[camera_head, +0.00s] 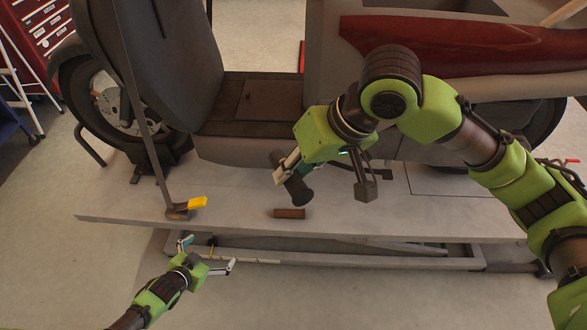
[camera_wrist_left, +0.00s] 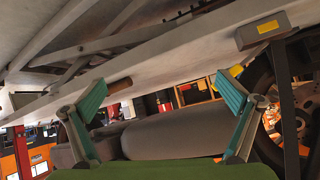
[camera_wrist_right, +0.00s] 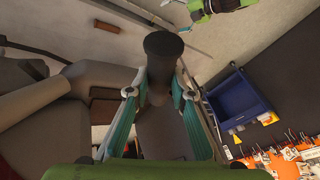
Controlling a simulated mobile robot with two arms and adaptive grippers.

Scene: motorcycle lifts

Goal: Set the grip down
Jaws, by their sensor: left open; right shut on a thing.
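The grip (camera_head: 296,189) is a dark, roughly cylindrical piece. My right gripper (camera_head: 288,172) is shut on it and holds it tilted over the grey lift platform (camera_head: 350,223). In the right wrist view the grip (camera_wrist_right: 163,58) sticks out beyond the two teal fingers, with its lower part between them. I cannot tell exactly how high above the platform it is. My left gripper (camera_head: 208,253) is open and empty, just off the platform's front edge. In the left wrist view its teal fingers (camera_wrist_left: 160,95) are spread wide with nothing between them.
A small brown block (camera_head: 290,213) lies on the platform close to the grip. A yellow-tipped piece (camera_head: 197,203) is at the front left. A motorcycle (camera_head: 165,70) fills the platform's rear. Bare platform lies right of the block.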

